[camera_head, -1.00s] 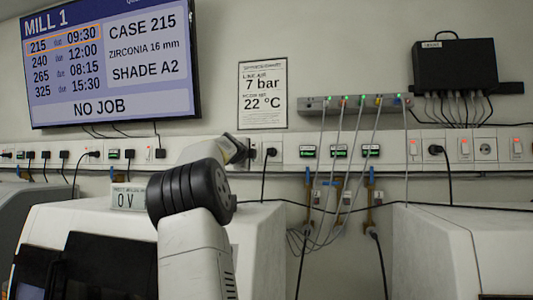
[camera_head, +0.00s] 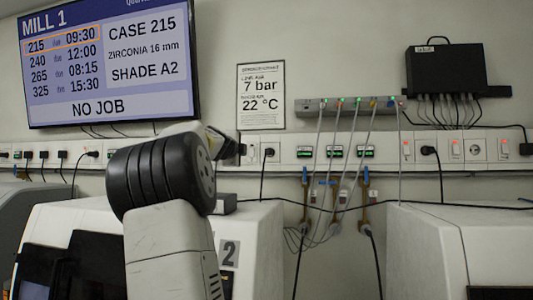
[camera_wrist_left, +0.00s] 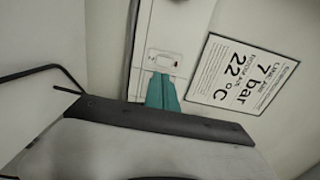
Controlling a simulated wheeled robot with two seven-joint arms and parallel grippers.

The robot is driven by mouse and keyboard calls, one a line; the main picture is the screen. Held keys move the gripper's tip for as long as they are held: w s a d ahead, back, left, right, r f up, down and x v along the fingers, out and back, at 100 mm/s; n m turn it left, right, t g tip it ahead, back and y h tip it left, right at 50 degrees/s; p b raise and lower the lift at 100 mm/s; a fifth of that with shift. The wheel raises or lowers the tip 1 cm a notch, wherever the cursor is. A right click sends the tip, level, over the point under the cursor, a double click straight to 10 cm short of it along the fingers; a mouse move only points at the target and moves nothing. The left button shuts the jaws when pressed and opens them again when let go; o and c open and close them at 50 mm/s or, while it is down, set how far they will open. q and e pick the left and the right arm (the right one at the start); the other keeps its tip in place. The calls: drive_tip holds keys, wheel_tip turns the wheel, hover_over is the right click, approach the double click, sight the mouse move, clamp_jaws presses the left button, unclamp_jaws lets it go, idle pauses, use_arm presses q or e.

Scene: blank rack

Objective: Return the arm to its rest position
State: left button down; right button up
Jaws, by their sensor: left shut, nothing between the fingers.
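My left arm (camera_head: 170,240) rises from the lower middle of the head view, its black ringed joint in front of the white machine. My left gripper (camera_head: 226,147) is beyond that joint, dark and partly hidden, in front of the wall trunking. In the left wrist view the teal fingertips (camera_wrist_left: 160,92) are together, with nothing between them. Behind them is a white wall panel with a small socket. My right gripper is not in view.
A white machine (camera_head: 255,225) marked 2 stands behind my arm, another (camera_head: 430,235) at right. Cables and hoses hang between them. Wall trunking (camera_head: 290,150) runs across the back, below a screen (camera_head: 110,60), a paper sign (camera_head: 261,95) and a black box (camera_head: 445,70).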

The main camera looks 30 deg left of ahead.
use_arm(q)
drive_tip(key=shift+v, duration=1.9)
drive_tip(key=shift+d+f, duration=0.1)
drive_tip(key=s+d+f+n+g+h, duration=0.1)
drive_tip(key=d+f+h, duration=0.1)
drive_tip(key=d+f, duration=0.5)
drive_tip(key=s+d+f+n+g+h, duration=0.1)
drive_tip(key=d+f+n+g+h, duration=0.15)
drive_tip(key=d, duration=0.95)
drive_tip(key=s+d+f+g+h, duration=0.1)
drive_tip(key=d+f, duration=0.5)
drive_tip(key=d, duration=0.3)
drive_tip(key=s+d+f+n+g+h, duration=0.1)
drive_tip(key=s+d+f+n+g, duration=0.2)
drive_tip(key=s+f, duration=0.7)
drive_tip(key=s+d+f+n+g+h, duration=0.1)
drive_tip(key=s+d+f+n+g, duration=0.2)
drive_tip(key=s+d+f+n, duration=0.4)
drive_tip(key=s+f, duration=0.3)
drive_tip(key=s, duration=0.5)
drive_tip(key=shift+s+d+f, duration=0.15)
drive_tip(key=shift+s+d, duration=0.15)
drive_tip(key=shift+s, duration=0.1)
